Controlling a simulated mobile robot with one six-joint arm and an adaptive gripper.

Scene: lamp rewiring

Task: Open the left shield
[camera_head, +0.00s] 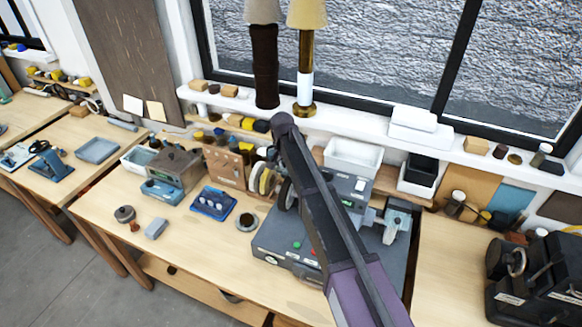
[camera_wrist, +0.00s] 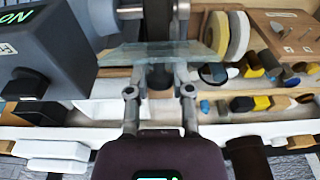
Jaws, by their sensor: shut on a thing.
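The bench grinder (camera_head: 292,246) stands on the workbench, partly behind my dark arm. Its grey body (camera_wrist: 45,55) with a green ON display fills the left of the wrist view, which looks upside down. My gripper (camera_wrist: 159,76) is shut on the near edge of this shield. In the head view the gripper and the left shield are hidden behind my arm; the left wheel (camera_head: 286,193) shows just left of it.
Several knobs and small blocks line the wall shelf (camera_wrist: 235,118) behind. Two lamps (camera_head: 264,60) stand on the sill above. A white bin (camera_head: 352,157) is behind the grinder. A blue tray (camera_head: 213,203) lies to the left.

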